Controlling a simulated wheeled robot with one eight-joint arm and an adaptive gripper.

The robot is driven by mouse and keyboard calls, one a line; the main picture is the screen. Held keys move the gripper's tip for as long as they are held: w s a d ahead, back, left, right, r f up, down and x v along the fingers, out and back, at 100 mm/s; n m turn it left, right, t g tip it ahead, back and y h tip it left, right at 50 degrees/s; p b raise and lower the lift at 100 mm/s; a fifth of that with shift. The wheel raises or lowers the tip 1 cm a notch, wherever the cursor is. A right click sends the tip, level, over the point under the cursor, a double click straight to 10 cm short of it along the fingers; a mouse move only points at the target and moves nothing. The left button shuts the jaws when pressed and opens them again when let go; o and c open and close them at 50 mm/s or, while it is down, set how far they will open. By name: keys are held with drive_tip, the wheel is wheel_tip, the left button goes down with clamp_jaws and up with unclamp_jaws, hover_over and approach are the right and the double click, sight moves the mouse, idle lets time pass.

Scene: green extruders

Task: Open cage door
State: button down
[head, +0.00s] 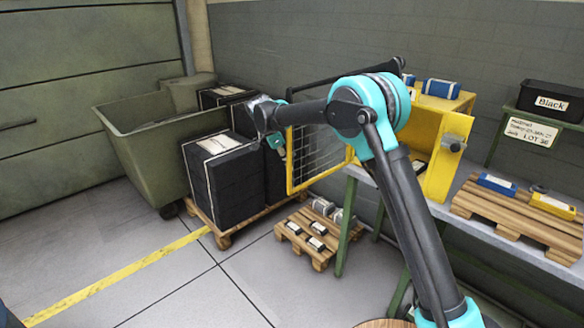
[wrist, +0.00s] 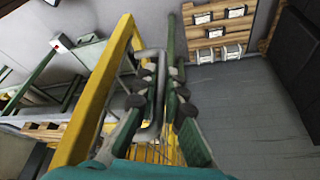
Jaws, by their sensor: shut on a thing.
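The cage door (head: 320,152), a yellow frame with wire mesh, stands swung out to the left of the yellow cage (head: 458,128) on the workbench. My gripper (head: 279,150) is at the door's outer left edge, partly hidden by my own arm. In the wrist view, my gripper (wrist: 164,88) is shut on the grey bent-bar handle (wrist: 160,82) beside the door's yellow frame (wrist: 92,98). My arm hides part of the cage opening in the head view.
Black stacked boxes (head: 222,180) on a pallet and a green bin (head: 140,135) stand left of the door. A low pallet (head: 318,250) with small parts lies below. The bench holds another pallet (head: 515,215) at right. Floor in the left foreground is clear.

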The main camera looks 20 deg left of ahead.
drive_tip(key=shift+w, duration=0.1)
idle(0.3)
drive_tip(key=c, duration=1.6)
unclamp_jaws()
drive_tip(key=shift+a+r, duration=0.1)
drive_tip(key=v, duration=1.1)
drive_tip(key=shift+r, duration=0.4)
drive_tip(key=shift+a, duration=0.1)
